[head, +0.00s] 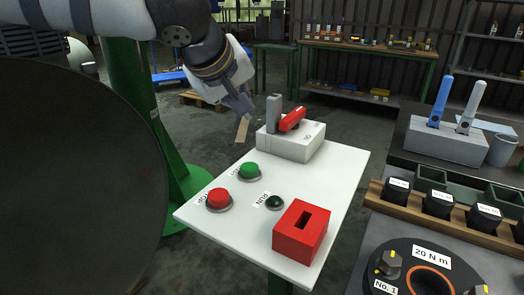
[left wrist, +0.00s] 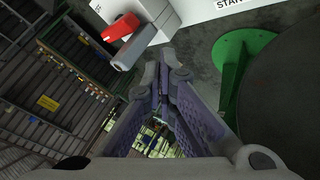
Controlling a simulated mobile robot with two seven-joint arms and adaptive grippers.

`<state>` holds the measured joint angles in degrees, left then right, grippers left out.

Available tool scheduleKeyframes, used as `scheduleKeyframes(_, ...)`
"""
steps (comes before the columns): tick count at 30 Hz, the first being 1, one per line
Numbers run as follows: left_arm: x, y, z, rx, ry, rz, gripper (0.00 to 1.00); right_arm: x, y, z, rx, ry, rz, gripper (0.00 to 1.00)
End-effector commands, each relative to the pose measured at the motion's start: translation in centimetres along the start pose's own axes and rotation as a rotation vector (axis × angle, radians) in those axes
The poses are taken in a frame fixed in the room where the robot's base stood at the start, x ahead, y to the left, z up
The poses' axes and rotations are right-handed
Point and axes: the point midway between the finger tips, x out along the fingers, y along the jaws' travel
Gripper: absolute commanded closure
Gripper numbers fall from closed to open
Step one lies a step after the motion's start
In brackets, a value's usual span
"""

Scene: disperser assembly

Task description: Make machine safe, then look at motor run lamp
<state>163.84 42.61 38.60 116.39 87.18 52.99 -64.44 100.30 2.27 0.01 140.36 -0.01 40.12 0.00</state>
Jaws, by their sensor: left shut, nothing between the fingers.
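A white control panel (head: 245,215) carries a red stop button (head: 218,197), a green button (head: 248,170) and a small dark green lamp (head: 275,202) labelled RUN, which looks unlit. At its far end sits a pale isolator box (head: 290,144) with a red handle (head: 292,119) and a grey upright block (head: 273,113). The red handle (left wrist: 120,27) and grey block (left wrist: 133,47) also show in the left wrist view. My left gripper (head: 241,122) is shut and empty, left of the isolator and apart from it. Its fingertips (left wrist: 165,62) point towards the block. My right gripper is out of view.
A red box with a slot (head: 300,232) stands at the panel's near right. A bench on the right holds a grey block with blue and white handled tools (head: 447,144), black knobs and a 20 N m fixture (head: 430,278). A large dark drum (head: 70,180) fills the left.

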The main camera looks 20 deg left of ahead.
Motion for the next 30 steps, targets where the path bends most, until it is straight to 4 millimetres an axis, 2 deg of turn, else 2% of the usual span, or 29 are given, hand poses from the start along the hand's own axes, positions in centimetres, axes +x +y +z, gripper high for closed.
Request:
scheduleKeyframes(11,0.3,-0.2,0.2,0.0,-0.001,-0.001,1.0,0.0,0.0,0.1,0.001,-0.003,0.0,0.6)
scheduleKeyframes(30,5.9,-4.3,4.3,0.001,-0.003,-0.003,1.0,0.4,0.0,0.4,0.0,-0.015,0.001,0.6)
